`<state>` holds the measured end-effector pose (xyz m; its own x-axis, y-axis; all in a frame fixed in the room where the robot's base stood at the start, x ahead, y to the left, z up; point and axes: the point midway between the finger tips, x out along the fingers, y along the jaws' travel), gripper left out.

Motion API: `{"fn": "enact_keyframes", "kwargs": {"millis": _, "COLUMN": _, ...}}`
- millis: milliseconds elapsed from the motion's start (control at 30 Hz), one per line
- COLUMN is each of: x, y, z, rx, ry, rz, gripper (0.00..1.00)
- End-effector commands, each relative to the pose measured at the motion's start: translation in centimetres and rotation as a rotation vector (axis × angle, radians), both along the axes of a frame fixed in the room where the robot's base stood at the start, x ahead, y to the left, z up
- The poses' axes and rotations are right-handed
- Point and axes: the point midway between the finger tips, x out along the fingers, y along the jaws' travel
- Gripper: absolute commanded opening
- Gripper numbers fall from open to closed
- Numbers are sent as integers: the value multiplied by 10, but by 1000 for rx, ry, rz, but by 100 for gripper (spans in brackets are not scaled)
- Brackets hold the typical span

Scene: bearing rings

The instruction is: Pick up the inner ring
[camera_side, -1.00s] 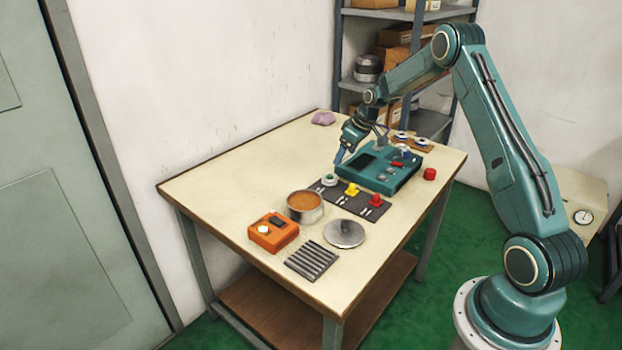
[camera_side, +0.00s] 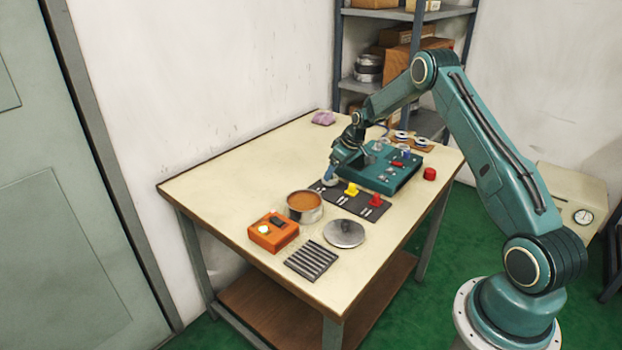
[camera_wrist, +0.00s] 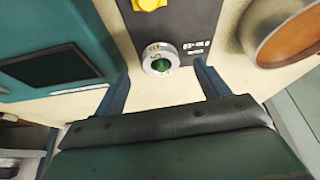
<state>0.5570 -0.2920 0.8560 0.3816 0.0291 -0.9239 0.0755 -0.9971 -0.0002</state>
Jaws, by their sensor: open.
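The inner ring (camera_wrist: 149,54) is a small silver ring around a green centre, in the wrist view. It sits at the end of a dark mat (camera_wrist: 188,17) with white markings. My gripper (camera_wrist: 161,72) is open, with one blue finger on each side of the ring and a gap to both. The fingertips look close to the ring's level, but I cannot tell the exact height. In the side view my gripper (camera_side: 330,180) is low over the mat's far left end and largely hides the ring.
Yellow (camera_side: 351,189) and red (camera_side: 376,199) pieces stand on the mat. An orange box (camera_side: 273,235), a ribbed plate (camera_side: 311,260) and a round lid (camera_side: 344,232) are nearer.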

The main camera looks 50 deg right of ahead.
Motion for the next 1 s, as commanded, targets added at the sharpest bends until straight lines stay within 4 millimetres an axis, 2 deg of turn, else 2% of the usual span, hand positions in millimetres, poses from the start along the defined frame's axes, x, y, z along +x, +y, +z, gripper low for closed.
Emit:
{"fn": "enact_keyframes", "kwargs": {"millis": 300, "x": 12, "y": 2, "z": -27, "rx": 0, "ry": 0, "rz": -1, "gripper": 74}}
{"fn": "enact_keyframes", "kwargs": {"millis": 867, "x": 13, "y": 2, "z": -30, "rx": -1, "ry": 0, "rz": -1, "gripper": 74}}
{"fn": "enact_keyframes", "kwargs": {"millis": 1000, "x": 14, "y": 2, "z": -30, "rx": 0, "ry": -1, "rz": -1, "gripper": 50}}
